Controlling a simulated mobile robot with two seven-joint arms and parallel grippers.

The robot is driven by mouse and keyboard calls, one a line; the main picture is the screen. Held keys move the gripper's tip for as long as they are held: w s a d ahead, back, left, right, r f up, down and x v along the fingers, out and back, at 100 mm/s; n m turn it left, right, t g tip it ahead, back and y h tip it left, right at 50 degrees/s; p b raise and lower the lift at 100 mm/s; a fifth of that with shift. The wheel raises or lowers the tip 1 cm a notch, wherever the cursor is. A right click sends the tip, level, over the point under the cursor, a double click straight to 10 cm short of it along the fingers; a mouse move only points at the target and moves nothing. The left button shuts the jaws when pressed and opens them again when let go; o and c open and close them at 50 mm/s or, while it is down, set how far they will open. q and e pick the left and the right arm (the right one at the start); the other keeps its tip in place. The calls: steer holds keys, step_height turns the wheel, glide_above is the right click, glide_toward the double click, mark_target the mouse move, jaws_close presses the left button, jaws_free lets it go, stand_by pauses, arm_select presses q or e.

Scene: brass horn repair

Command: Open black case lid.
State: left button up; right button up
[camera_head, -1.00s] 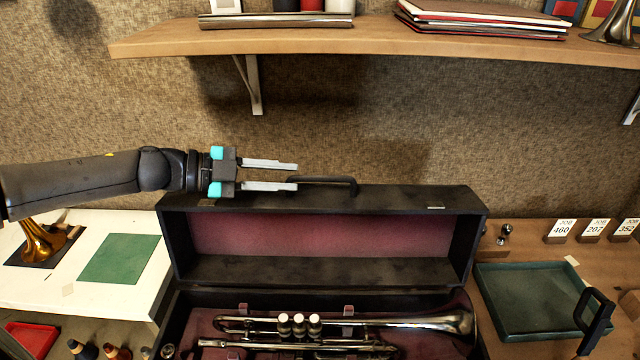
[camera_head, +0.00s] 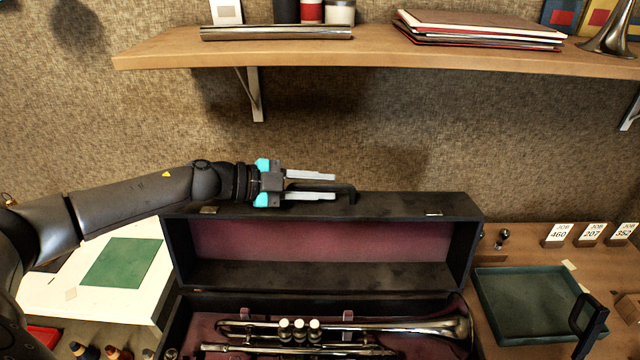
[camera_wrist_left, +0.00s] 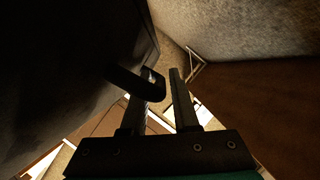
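The black case (camera_head: 175,325) stands with its lid (camera_head: 400,207) raised, and the dark pink lining shows. A silver trumpet (camera_head: 375,327) lies inside. A black handle (camera_head: 350,191) is on the lid's upper outer side. My left gripper (camera_head: 334,186) is above the lid at the handle, its two fingers apart. In the left wrist view the handle (camera_wrist_left: 138,84) reaches across the left finger toward the gap between the fingers. I cannot tell whether a finger touches it. My right gripper is not in view.
A wooden shelf (camera_head: 400,54) with folders and a horn bell runs above. A green tray (camera_head: 520,337) and job cards (camera_head: 590,232) are at the right. A white board with a green mat (camera_head: 122,262) is at the left. The wall is close behind the lid.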

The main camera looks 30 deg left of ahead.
arm_select(q)
jaws_close()
stand_by(1.4)
